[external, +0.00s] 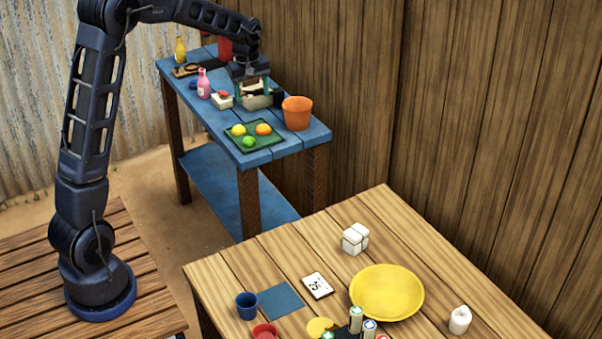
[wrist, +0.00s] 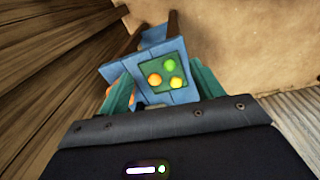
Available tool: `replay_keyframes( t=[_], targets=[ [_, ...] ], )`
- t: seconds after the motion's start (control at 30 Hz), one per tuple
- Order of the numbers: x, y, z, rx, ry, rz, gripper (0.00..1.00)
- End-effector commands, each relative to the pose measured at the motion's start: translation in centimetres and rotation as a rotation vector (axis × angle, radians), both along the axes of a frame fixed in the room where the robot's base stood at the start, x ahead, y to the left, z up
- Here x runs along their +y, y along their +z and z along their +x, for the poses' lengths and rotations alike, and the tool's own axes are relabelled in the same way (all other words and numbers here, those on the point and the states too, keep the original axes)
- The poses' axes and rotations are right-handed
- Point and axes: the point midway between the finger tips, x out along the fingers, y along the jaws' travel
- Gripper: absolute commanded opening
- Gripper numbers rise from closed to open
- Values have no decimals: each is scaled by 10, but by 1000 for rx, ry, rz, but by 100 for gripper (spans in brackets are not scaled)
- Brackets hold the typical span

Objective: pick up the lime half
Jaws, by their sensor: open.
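The lime half (external: 248,141) is a small bright green round piece on the near part of a dark green tray (external: 267,143), at the near end of the blue bench. A yellow piece (external: 238,130) and an orange piece (external: 263,129) share the tray. In the wrist view the lime half (wrist: 169,66) is the greenish piece farthest from my gripper. My gripper (external: 253,87) points down over a pale box (external: 258,101), behind the tray and apart from the lime half. Its teal fingers are spread, with nothing seen held between them. They partly hide the box.
An orange bucket (external: 297,113) stands right of the tray, close to my gripper. A pink bottle (external: 203,84), a small white container (external: 222,101) and a yellow bottle (external: 180,50) stand farther left on the bench. A wooden wall rises behind it. A separate wooden table (external: 226,270) is in front.

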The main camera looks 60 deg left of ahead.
Motion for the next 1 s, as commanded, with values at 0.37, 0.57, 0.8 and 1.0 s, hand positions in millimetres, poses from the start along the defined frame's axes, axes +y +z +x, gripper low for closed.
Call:
replay_keyframes(
  t=[0.37, 0.57, 0.8, 1.0],
  targets=[
    [95, -102, 39, 68, 307, -31, 66],
    [123, -135, 46, 85, 401, -37, 66],
    [129, -152, 46, 90, 423, -38, 66],
    [129, -178, 46, 90, 423, -39, 66]
  ],
)
